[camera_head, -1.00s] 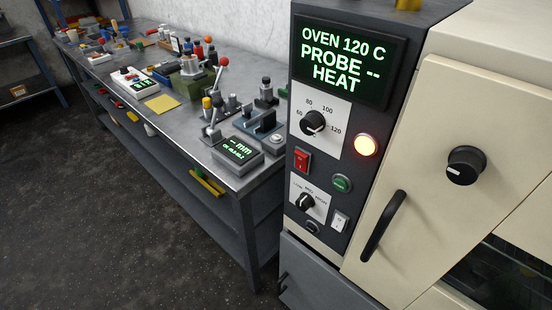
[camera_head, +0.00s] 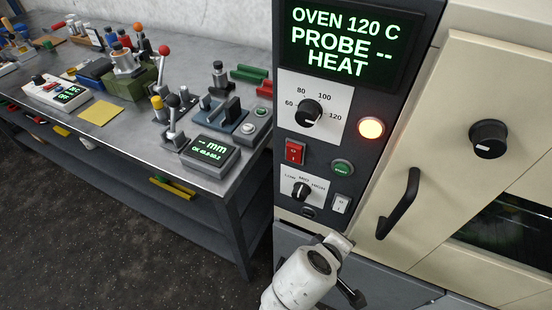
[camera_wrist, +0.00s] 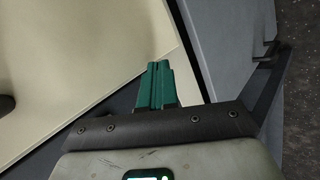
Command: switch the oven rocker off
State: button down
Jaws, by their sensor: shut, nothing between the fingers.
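The oven's control panel (camera_head: 352,160) carries a red rocker (camera_head: 295,151) at its left, below the temperature dial. A small white rocker (camera_head: 341,205) sits lower right. The display (camera_head: 345,40) reads OVEN 120 C, PROBE --, HEAT, and a round lamp (camera_head: 371,128) glows warm white. My arm shows at the bottom of the head view, below the panel; the fingertips cannot be made out there. In the wrist view my gripper (camera_wrist: 158,70) has its green fingers shut together and empty, against cream and grey oven surfaces. No rocker shows in the wrist view.
Right of the panel are the black door handle (camera_head: 399,204) and a black door knob (camera_head: 489,139), both sticking out. A steel bench (camera_head: 130,145) with several instruments stands at the left. Dark floor (camera_head: 110,250) in front of it is clear.

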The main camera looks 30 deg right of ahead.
jog(key=w+a+r+n+t+h, duration=0.2)
jog(key=a+r+t+h, duration=0.1)
jog(key=a+r, duration=0.5)
jog(key=w+a+r+n+t+h+p, duration=0.1)
jog(key=w+a+r+n+t+h, duration=0.1)
jog(key=a+r, duration=0.7)
jog(key=w+a+t+h, duration=0.1)
jog(key=t+h, duration=0.1)
jog(key=t, duration=0.1)
jog(key=shift+a+r+t, duration=0.25)
jog(key=shift+a+t, duration=0.05)
jog(key=shift+t, duration=0.1)
jog(key=p, duration=0.3)
send_near(293, 151)
jog(key=x, duration=0.5)
jog(key=shift+w, duration=0.15)
jog(key=shift+p+x, duration=0.3)
jog(key=shift+x, duration=0.55)
jog(key=shift+f, duration=0.1)
